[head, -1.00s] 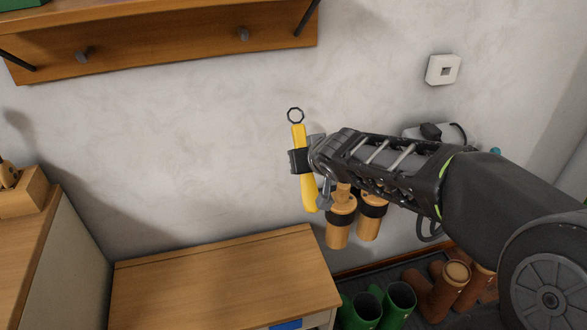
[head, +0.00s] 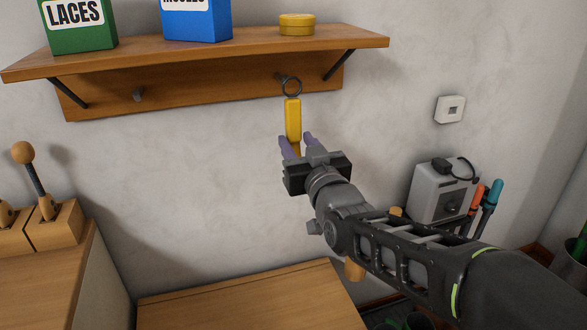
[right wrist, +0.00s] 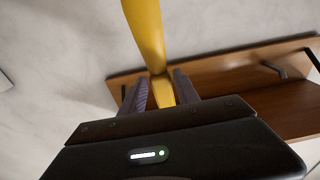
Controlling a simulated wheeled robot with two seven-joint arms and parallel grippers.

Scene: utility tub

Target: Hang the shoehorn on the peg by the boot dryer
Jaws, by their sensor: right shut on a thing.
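The yellow shoehorn (head: 293,118) stands nearly upright in the head view, with a dark ring at its top. My right gripper (head: 297,146) is shut on its lower part; in the right wrist view the shoehorn (right wrist: 146,35) runs between the two fingers. The ring overlaps the right-hand peg (head: 281,77) under the shelf in the picture. I cannot tell whether the peg is through the ring or behind it. A grey box with a cable, likely the boot dryer (head: 427,194), stands at the right. My left gripper is not in view.
The wooden shelf (head: 215,58) carries a green box (head: 80,30), a blue box (head: 195,22) and a yellow tin (head: 297,24). A second peg (head: 138,95) is further left. Shelf brackets flank the pegs. A wooden bench top (head: 235,300) lies below.

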